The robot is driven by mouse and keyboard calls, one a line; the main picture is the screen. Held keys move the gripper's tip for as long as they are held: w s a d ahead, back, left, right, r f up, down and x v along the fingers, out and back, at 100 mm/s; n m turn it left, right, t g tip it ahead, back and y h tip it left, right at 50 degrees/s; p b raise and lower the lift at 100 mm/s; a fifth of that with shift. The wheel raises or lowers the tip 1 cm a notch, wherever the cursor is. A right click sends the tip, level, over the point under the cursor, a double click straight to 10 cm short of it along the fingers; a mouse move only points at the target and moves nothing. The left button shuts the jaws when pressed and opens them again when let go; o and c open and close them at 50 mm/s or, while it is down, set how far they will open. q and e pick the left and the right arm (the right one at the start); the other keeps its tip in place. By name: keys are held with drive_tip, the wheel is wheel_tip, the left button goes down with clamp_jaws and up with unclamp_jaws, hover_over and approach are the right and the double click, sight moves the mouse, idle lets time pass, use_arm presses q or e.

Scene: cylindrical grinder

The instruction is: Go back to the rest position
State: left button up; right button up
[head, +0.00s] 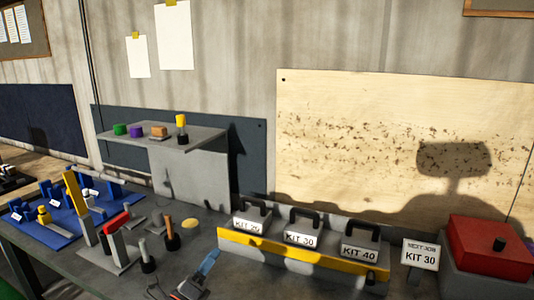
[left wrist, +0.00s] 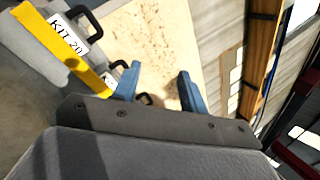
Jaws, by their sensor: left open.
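My left gripper (head: 208,265) shows at the bottom edge of the head view, low over the front of the bench, with a blue finger pointing up. In the left wrist view my left gripper (left wrist: 158,82) has its two blue fingers well apart with nothing held between them. Behind them are a pale board and part of a black handle. Most of my left arm is outside the head view. My right gripper is in neither view.
Kit boxes with black handles, including KIT 40 (head: 360,250), stand in a yellow-fronted rack (head: 290,250) right of my gripper. A red box (head: 490,245) is at far right. Several upright tools and a blue tray (head: 60,225) are at left. A grey shelf (head: 190,165) stands behind.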

use_arm(q)
drive_tip(key=s+a+f+n+g+y, duration=0.35)
drive_tip(key=s+f+n+y, duration=0.25)
drive_tip(key=f+n, duration=0.4)
drive_tip(key=s+a+f+n+g+y, duration=0.3)
drive_tip(key=s+a+f+n+y, duration=0.2)
drive_tip(key=f+n+y, duration=0.5)
drive_tip(key=s+d+f+n+g+h, duration=0.1)
drive_tip(key=s+f+n+g+h, duration=0.3)
drive_tip(key=s, duration=0.6)
drive_tip(key=s+d+f+n+g+h, duration=0.1)
drive_tip(key=s+f+n+g, duration=0.5)
drive_tip(key=s, duration=0.5)
drive_tip(key=s+d+f, duration=0.1)
drive_tip(key=d+f, duration=0.1)
drive_tip(key=f, duration=1.3)
drive_tip(key=s+d+f+g, duration=0.1)
drive_tip(key=s+d+f, duration=0.1)
drive_tip(key=f, duration=1.4)
drive_tip(key=shift+d+f+h, duration=0.2)
drive_tip(key=shift+f+h, duration=0.05)
drive_tip(key=shift+h, duration=0.05)
drive_tip(key=shift+w+r+g, duration=0.1)
drive_tip(key=shift+g, duration=0.15)
